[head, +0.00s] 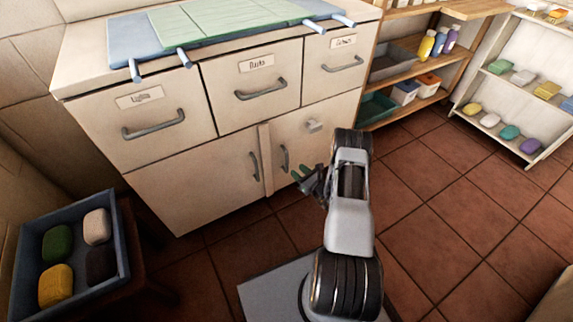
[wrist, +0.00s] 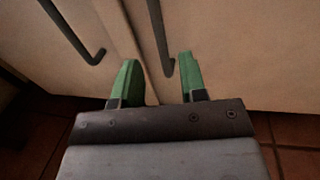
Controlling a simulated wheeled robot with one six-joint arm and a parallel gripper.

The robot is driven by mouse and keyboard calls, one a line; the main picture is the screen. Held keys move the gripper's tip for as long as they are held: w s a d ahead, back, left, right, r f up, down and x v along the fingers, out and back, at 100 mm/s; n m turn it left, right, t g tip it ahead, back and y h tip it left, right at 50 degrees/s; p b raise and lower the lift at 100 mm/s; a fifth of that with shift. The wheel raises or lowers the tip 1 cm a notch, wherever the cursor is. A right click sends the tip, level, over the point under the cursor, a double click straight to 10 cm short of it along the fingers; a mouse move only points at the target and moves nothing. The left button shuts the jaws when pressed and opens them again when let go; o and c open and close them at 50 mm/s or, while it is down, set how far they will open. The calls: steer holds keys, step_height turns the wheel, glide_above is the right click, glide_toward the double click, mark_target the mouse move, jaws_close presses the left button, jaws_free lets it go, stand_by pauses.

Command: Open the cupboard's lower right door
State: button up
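The cupboard (head: 190,190) is cream, with labelled drawers above two lower doors. Its lower right door (head: 335,112) looks shut and has a grey vertical bar handle (head: 284,158). A small light-grey block (head: 313,126), perhaps a latch, sits higher on that door. My gripper (head: 301,173) is close to the door, just right of and below the handle in the head view. In the wrist view its green fingers (wrist: 158,76) are apart and empty. The right door's handle (wrist: 158,35) hangs down into the gap between them, nearer the right finger; I cannot tell the depth.
The left door's handle (head: 254,165) is close by, left of the centre strip (head: 265,160). A blue tray (head: 122,235) of sponges stands at the lower left. Shelves (head: 515,85) stand at the right. The tiled floor (head: 430,215) between is clear.

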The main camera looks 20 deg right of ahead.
steer(key=b, duration=0.2)
glide_above(287, 171)
steer(key=shift+w+d, duration=0.15)
steer(key=shift+w, duration=0.15)
jaws_close()
stand_by(0.3)
